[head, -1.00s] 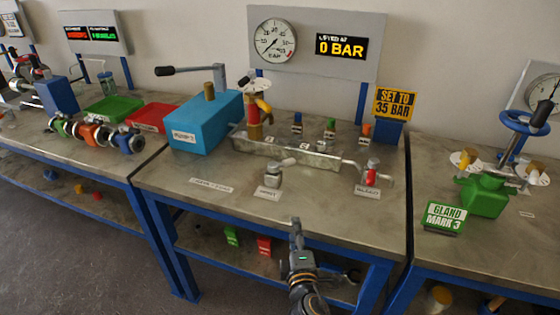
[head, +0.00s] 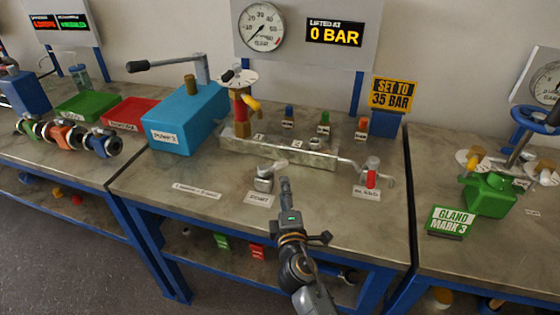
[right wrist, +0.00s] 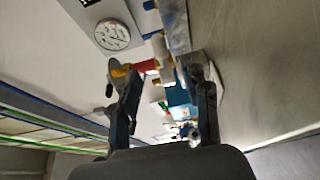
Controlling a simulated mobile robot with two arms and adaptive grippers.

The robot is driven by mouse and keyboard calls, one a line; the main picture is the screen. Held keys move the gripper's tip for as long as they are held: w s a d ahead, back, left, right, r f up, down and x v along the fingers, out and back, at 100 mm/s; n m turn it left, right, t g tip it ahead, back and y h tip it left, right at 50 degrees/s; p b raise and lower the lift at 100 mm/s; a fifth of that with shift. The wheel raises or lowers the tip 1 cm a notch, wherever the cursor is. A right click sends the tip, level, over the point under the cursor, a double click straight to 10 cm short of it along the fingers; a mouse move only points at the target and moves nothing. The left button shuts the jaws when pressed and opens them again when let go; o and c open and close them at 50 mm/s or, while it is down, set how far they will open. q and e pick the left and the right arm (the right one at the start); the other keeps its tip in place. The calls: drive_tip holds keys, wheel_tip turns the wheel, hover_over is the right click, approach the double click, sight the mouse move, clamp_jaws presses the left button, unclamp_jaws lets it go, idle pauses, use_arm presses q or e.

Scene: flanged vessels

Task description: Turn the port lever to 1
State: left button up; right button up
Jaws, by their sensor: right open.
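A small grey valve with a short light lever (head: 265,178) stands near the front of the middle bench, behind a small white label (head: 258,200). The label is too blurred to read surely, and I cannot tell for sure that this is the port lever. The lever points to the upper right. My right gripper (head: 287,188) is just right of this valve, over the bench's front, and apparently apart from it. In the right wrist view the right gripper (right wrist: 163,80) is open, with nothing visible held between its fingers. My left gripper is out of view.
Behind is a metal manifold (head: 235,143) with a red and yellow valve (head: 240,105). A red-handled valve (head: 371,178) stands to the right. A blue pump box (head: 187,118) is at the left. A gauge (head: 261,27) reads low beside a "0 BAR" display (head: 334,32).

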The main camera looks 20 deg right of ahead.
sight(281, 168)
drive_tip(key=x, duration=0.5)
drive_tip(key=shift+w+r, duration=0.15)
drive_tip(key=shift+w, duration=0.25)
drive_tip(key=x, duration=0.4)
drive_tip(key=shift+w, duration=0.1)
drive_tip(key=shift+w+d, duration=0.2)
drive_tip(key=shift+w, duration=0.5)
drive_tip(key=shift+c, duration=0.2)
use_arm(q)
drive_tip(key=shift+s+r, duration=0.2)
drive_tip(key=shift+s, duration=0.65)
use_arm(e)
clamp_jaws()
